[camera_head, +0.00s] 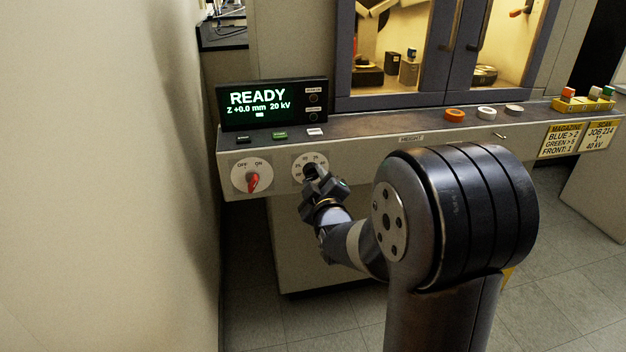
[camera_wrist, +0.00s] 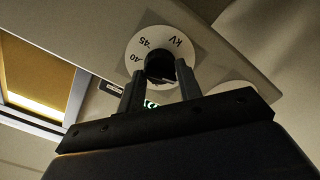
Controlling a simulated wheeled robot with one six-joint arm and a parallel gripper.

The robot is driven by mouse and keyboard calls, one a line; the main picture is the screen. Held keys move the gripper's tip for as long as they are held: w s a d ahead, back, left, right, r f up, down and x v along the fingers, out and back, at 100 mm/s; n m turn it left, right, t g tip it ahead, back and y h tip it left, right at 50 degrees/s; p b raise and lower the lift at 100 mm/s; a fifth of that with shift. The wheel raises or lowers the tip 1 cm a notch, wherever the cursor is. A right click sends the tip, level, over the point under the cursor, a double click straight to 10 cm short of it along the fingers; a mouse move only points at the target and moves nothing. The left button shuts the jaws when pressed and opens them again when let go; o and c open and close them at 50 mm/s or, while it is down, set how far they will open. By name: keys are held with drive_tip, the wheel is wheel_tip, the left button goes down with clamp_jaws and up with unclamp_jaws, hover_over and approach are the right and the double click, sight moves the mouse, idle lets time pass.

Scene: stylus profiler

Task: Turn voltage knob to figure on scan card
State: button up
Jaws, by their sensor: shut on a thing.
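The voltage knob (camera_wrist: 160,66) is dark and sits on a round white dial (camera_wrist: 138,52) marked 40, 45 and kV in the wrist view. In the head view the dial (camera_head: 298,169) is on the front panel, partly hidden by my gripper (camera_head: 312,174). My gripper, also in the wrist view (camera_wrist: 160,85), is shut on the knob with a finger on each side. Where the knob points cannot be told. The scan card (camera_head: 600,135) at the right reads JOB 214 and 40 kV. The display (camera_head: 270,103) reads READY, Z +0.0 mm, 20 kV.
A red OFF/ON switch (camera_head: 253,182) is left of the dial. Several buttons lie on the ledge below the display. Colored rings (camera_head: 455,115) and a magazine card (camera_head: 563,140) are to the right. A wall (camera_head: 110,180) stands close on the left.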

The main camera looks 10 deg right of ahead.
drive_tip(key=m+b, duration=0.2)
drive_tip(key=m, duration=0.2)
drive_tip(key=shift+f, duration=0.15)
drive_tip(key=shift+m+b, duration=0.6)
drive_tip(key=shift+m, duration=1)
drive_tip(key=shift+m+b, duration=0.5)
drive_tip(key=shift+m, duration=0.1)
drive_tip(key=m+b, duration=0.2)
drive_tip(key=m, duration=0.2)
drive_tip(key=m+b, duration=0.1)
drive_tip(key=m, duration=0.2)
drive_tip(key=shift+m, duration=0.4)
